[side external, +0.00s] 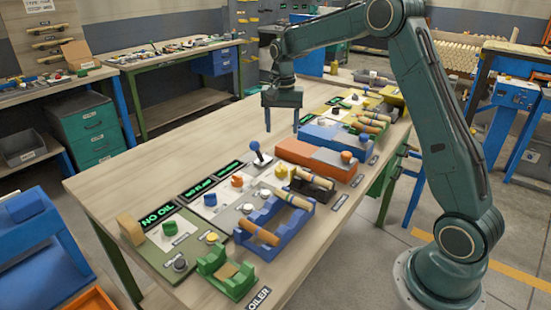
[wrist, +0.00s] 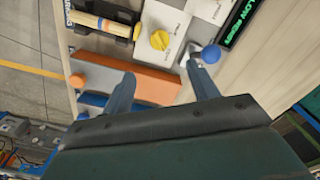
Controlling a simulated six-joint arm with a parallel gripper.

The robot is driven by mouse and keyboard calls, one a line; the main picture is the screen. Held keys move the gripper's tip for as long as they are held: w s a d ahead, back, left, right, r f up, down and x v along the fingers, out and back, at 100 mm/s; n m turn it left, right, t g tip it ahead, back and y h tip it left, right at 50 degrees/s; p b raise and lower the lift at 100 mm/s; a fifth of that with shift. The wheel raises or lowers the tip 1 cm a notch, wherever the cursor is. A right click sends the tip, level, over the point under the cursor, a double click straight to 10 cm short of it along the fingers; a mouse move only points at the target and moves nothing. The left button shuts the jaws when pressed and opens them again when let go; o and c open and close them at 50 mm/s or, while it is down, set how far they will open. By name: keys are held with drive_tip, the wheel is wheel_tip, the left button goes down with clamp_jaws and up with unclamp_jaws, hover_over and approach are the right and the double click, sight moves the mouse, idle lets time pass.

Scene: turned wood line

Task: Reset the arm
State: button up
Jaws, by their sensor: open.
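My gripper (side external: 282,126) hangs above the wooden workbench (side external: 120,185), fingers pointing down, open with nothing between them. In the wrist view my gripper (wrist: 160,72) has its two fingers spread over an orange block (wrist: 145,83). A lever with a blue ball (wrist: 210,54) shows close to the right fingertip; I cannot tell whether they touch there. In the side view the blue-ball lever (side external: 258,148) stands in front of and below my gripper, apart from it. A yellow knob (wrist: 159,40) sits on a white panel beyond the fingertips.
The bench carries several control panels with green-lit displays (side external: 160,216). Turned wood pieces (side external: 258,232) lie in a blue cradle (side external: 288,217). A green cradle (side external: 226,272) is at the near end. The bench's left strip is bare. Another workbench (side external: 180,57) stands behind.

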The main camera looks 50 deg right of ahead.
drive_tip(key=shift+r, duration=0.1)
drive_tip(key=s+a+r+n+t, duration=0.3)
drive_tip(key=s+a+r+n, duration=0.3)
drive_tip(key=s+a+r, duration=0.7)
drive_tip(key=s+a+f+n+t, duration=0.1)
drive_tip(key=s+n, duration=0.2)
drive_tip(key=s, duration=0.6)
drive_tip(key=s+a+f+n+t, duration=0.1)
drive_tip(key=s+a+f+n, duration=0.1)
drive_tip(key=s, duration=0.7)
drive_tip(key=shift+f+n+t, duration=0.2)
drive_tip(key=shift+n+t, duration=0.1)
drive_tip(key=shift+n, duration=0.1)
drive_tip(key=shift+c, duration=0.2)
